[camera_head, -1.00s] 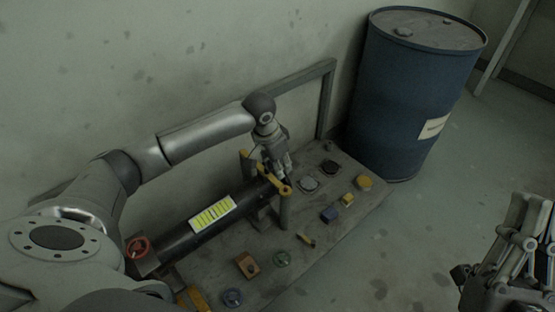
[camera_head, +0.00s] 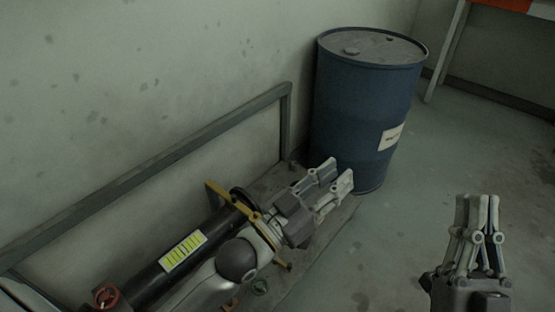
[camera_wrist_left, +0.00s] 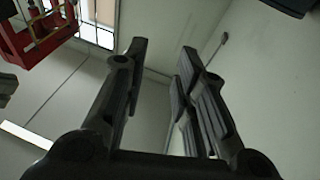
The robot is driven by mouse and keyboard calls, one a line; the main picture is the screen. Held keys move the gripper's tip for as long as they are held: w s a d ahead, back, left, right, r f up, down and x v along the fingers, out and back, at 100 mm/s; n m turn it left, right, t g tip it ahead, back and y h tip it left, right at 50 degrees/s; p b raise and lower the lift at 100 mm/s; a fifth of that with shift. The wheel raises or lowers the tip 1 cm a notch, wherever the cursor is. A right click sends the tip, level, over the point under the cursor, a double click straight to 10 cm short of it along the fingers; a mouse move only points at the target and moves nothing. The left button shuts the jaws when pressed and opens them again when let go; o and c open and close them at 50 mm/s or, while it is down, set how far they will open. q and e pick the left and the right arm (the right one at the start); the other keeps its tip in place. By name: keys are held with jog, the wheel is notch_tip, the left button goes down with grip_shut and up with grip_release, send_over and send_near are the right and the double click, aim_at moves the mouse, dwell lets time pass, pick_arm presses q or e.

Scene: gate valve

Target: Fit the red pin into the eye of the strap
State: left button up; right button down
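I cannot make out the red pin in either view. A yellow strap-like piece (camera_head: 240,204) goes over the black pipe (camera_head: 147,284); whether it is the strap of the task, and where its eye is, I cannot tell. My left gripper (camera_head: 333,178) is above the far end of the bench, past the yellow piece, with its fingers pointing up and to the right. In the left wrist view it (camera_wrist_left: 158,95) is open with nothing between the fingers. My right gripper (camera_head: 478,218) is above the floor at the right, fingers up; their gap is unclear.
A blue drum (camera_head: 365,110) stands behind the bench (camera_head: 345,212). A grey rail (camera_head: 160,165) runs along the wall. A red handwheel (camera_head: 107,296) is at lower left. My left arm hides much of the bench. Open floor lies to the right. A red frame (camera_wrist_left: 35,38) shows in the wrist view.

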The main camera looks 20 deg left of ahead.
pick_arm(q)
jog(key=s+a+r+n+t+y, duration=0.2)
jog(key=s+a+r+t+y, duration=0.2)
jog(key=s+a+r+t, duration=0.3)
notch_tip(320, 180, up, 4)
jog(key=s, duration=0.2)
jog(key=shift+s+a+f+t, duration=0.15)
jog(key=shift+s+t, duration=0.25)
jog(key=shift+h, duration=0.3)
